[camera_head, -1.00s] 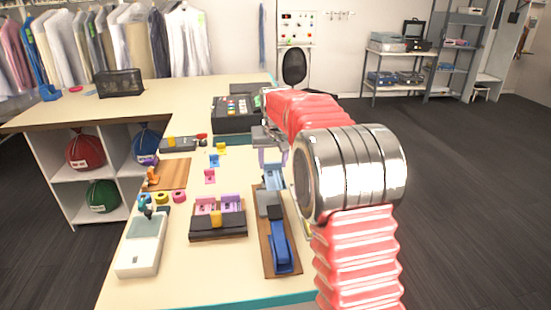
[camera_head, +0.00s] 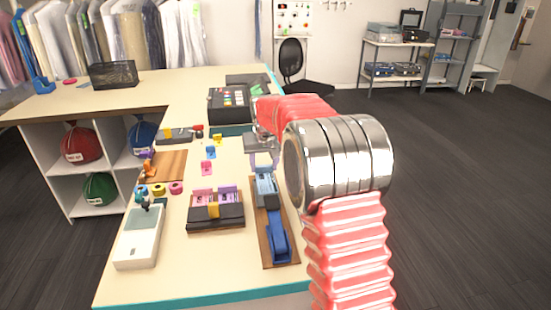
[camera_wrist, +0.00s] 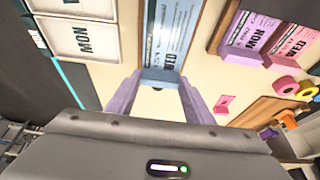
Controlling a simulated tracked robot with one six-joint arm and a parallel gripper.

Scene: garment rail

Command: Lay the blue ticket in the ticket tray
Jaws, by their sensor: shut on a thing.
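The blue ticket (camera_wrist: 172,40) is a long light-blue printed strip with a raised blue tab (camera_wrist: 160,80) at its near end. My gripper (camera_wrist: 158,88) has purple fingers, shut on that tab. In the head view the ticket (camera_head: 265,184) reaches from my gripper (camera_head: 263,160) over the far part of the wooden board with the blue stapler-like tool. I cannot tell whether it touches the board. A dark tray (camera_head: 216,222) left of the board holds pink and purple tickets; its corner shows in the wrist view (camera_wrist: 213,42). I cannot tell for certain which is the ticket tray.
The blue tool (camera_head: 277,238) stands on the board's near part. Small yellow (camera_head: 217,138), blue (camera_head: 210,152) and pink (camera_head: 207,167) pieces stand on the counter. A white device (camera_head: 139,237) is front left. A black keyed machine (camera_head: 229,103) stands behind.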

